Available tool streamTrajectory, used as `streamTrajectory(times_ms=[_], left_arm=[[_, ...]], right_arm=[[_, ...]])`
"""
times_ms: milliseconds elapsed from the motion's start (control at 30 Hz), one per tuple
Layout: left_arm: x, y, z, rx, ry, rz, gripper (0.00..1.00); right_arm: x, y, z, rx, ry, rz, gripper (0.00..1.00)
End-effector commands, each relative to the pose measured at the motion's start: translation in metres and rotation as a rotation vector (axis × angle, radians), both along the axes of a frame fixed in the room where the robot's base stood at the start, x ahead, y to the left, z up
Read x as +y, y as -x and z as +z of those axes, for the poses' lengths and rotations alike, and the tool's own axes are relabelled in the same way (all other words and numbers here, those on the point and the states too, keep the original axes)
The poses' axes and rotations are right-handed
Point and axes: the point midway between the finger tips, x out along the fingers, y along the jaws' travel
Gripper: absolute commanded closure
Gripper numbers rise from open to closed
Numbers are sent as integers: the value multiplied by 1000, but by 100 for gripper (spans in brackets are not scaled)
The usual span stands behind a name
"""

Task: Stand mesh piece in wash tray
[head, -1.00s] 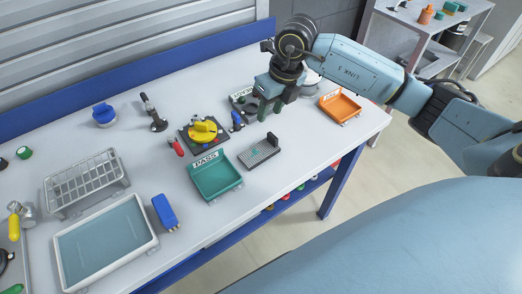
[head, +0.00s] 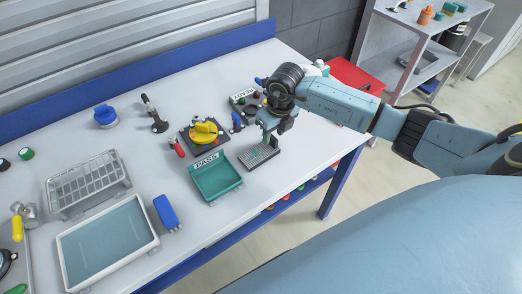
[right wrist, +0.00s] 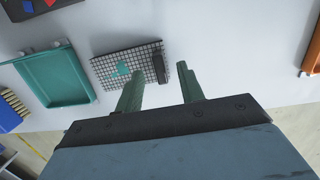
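The mesh piece (head: 262,157) is a small grey gridded plate with a teal patch and a dark upright block at one end. It lies flat on the bench, right of the teal PASS tray; it also shows in the right wrist view (right wrist: 118,68). My right gripper (head: 276,134) is open above its block end. In the right wrist view the two green fingers (right wrist: 158,72) are apart, one to each side of the dark block, with no visible contact. The wash tray (head: 151,247) is a white-rimmed shallow tray with blue-grey liquid at the front left. My left gripper is out of view.
The teal PASS tray (head: 215,178) lies between the blue block and mesh piece. A yellow-knobbed fixture (head: 204,132) stands behind. An orange tray (right wrist: 312,50) is at the right.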

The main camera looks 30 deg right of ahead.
Motion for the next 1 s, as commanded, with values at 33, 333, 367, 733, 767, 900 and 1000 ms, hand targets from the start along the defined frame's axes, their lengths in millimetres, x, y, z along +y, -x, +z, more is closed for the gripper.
streamTrajectory(times_ms=[33,333,367,733,767,900,1000], left_arm=[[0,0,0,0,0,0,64],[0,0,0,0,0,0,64],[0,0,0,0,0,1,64],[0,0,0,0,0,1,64],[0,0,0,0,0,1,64],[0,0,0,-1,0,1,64],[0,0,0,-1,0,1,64]], right_arm=[[0,-1,-7,2,0,-2,62],[0,-2,-16,-1,1,1,62],[0,-2,-16,-1,1,1,62],[0,-2,-16,-1,1,0,100],[0,-2,-16,-1,1,0,100],[0,-3,-15,-1,1,0,100],[0,-3,-14,-2,1,0,100]])
